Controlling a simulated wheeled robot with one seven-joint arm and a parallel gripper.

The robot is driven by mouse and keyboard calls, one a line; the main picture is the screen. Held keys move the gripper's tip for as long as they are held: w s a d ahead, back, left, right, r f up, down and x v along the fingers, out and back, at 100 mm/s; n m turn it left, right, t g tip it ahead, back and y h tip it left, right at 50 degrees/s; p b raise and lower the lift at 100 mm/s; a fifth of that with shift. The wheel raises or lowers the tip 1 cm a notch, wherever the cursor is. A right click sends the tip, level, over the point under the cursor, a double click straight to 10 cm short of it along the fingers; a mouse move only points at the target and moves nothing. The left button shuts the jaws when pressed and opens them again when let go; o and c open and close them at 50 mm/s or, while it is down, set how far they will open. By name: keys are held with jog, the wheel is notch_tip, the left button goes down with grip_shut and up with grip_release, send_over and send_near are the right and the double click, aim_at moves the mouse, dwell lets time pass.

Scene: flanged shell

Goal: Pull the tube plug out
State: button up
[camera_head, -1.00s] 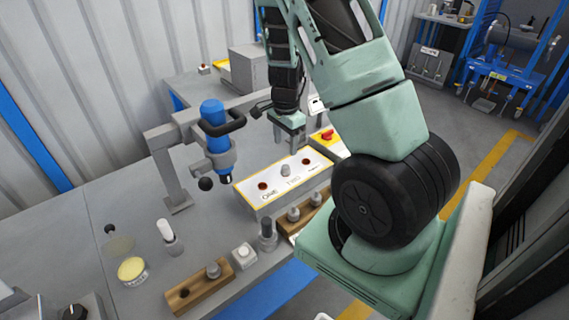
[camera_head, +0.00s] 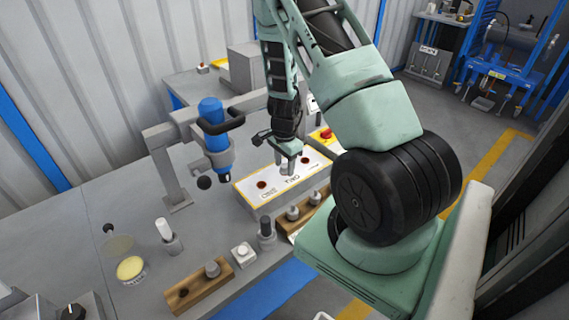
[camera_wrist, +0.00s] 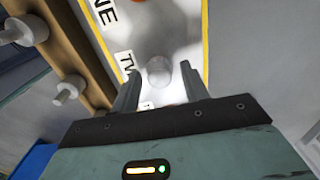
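A white plate with a yellow border (camera_head: 247,198) forms the top of a box on the table. It bears the labels ONE and TWO. A grey rounded plug (camera_wrist: 158,72) stands on the plate by the label TWO. My gripper (camera_head: 287,163) is right over it in the head view, with the fingers hiding most of it. In the wrist view my gripper (camera_wrist: 160,88) is open, with the plug in line with the gap between the fingertips. I see a gap on both sides and no contact.
Dark red round spots (camera_head: 261,184) show on the plate. Wooden blocks with grey knobs (camera_head: 200,287) lie in front of it. A blue cylindrical tool on a stand (camera_head: 213,125) rises to the left. A red switch (camera_head: 326,134) is just behind.

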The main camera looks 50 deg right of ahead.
aim_at(284, 165)
jog(key=c, duration=0.8)
jog(key=shift+r+p, duration=2.55)
jog(key=shift+r, duration=0.5)
